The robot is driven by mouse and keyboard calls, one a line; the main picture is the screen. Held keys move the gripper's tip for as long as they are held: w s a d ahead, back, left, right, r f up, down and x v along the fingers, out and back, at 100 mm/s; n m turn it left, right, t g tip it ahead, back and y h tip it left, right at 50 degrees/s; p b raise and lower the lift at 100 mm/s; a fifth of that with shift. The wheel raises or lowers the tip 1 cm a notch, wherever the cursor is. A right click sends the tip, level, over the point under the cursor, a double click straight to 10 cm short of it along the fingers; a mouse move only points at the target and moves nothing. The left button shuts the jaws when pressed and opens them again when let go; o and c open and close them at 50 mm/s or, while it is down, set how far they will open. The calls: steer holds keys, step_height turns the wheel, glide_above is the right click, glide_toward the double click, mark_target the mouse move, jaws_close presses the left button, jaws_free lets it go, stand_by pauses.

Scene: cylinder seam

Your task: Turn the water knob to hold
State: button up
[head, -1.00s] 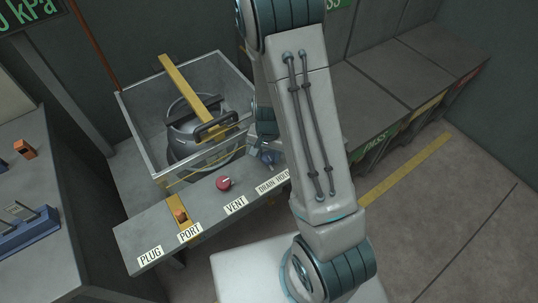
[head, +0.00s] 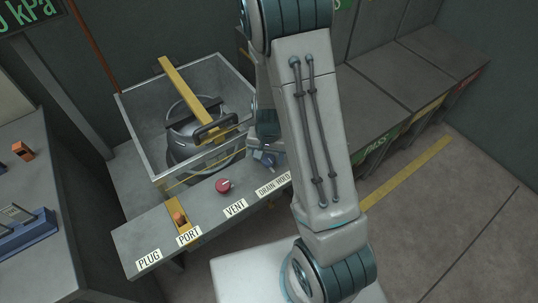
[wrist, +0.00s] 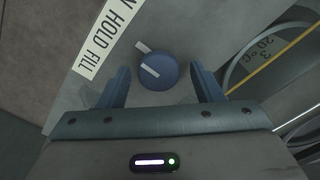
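The water knob (wrist: 157,70) is a round blue knob with a white pointer line across its top, slanting toward the upper left in the wrist view. A separate white mark (wrist: 142,47) lies by its upper edge. A white label (wrist: 108,38) beside it reads HOLD and FILL, with a last N of a cut-off word. My gripper (wrist: 162,80) is open, its blue fingers on either side of the knob with gaps showing. In the head view my gripper (head: 264,157) is small and partly behind my arm, and I cannot make out the knob there.
The bench label DRAIN HOLD (head: 273,186) is partly covered by my arm. A red VENT knob (head: 223,186) and an orange part at PORT (head: 179,218) stand to its left. An open tank (head: 137,130) holding a grey cylinder (head: 181,143) is behind.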

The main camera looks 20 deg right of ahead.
mark_target(268, 158)
step_height(268, 158, up, 14)
steer(key=p, duration=0.1)
stand_by(0.6)
steer(key=shift+f, duration=0.1)
steer(key=s+r+n+t, duration=0.2)
steer(key=s+r+n, duration=0.3)
steer(key=s+r, duration=0.8)
steer(key=shift+s+t, duration=0.4)
steer(key=shift+s, duration=0.25)
stand_by(0.3)
